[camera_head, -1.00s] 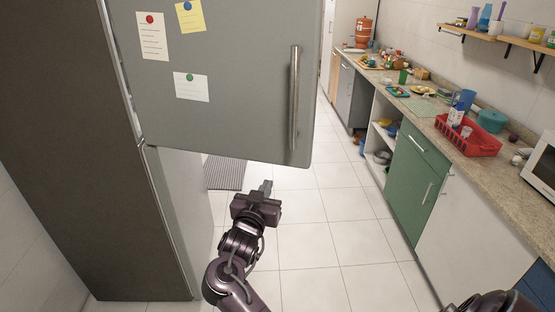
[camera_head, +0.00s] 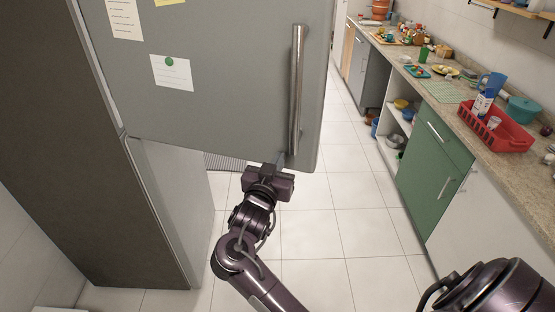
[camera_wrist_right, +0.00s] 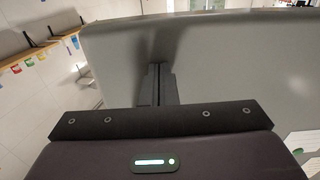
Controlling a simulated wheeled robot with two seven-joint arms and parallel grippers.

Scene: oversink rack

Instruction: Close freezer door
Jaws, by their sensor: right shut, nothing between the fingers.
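The grey freezer door (camera_head: 225,95) stands open, swung out from the fridge body (camera_head: 172,205), with a vertical metal handle (camera_head: 297,90) near its free edge. My right gripper (camera_head: 280,160) is at the door's lower edge, close to the bottom end of the handle. Its fingers are shut and empty. In the right wrist view the shut fingers (camera_wrist_right: 157,82) point at the grey door panel (camera_wrist_right: 235,70); I cannot tell whether they touch it. My left gripper is not in view.
The counter (camera_head: 445,90) runs along the right, with a red dish rack (camera_head: 510,135) on it and a green cabinet (camera_head: 430,170) below. Tiled floor (camera_head: 345,190) lies clear between the door and the counter. Paper notes (camera_head: 172,73) are on the door.

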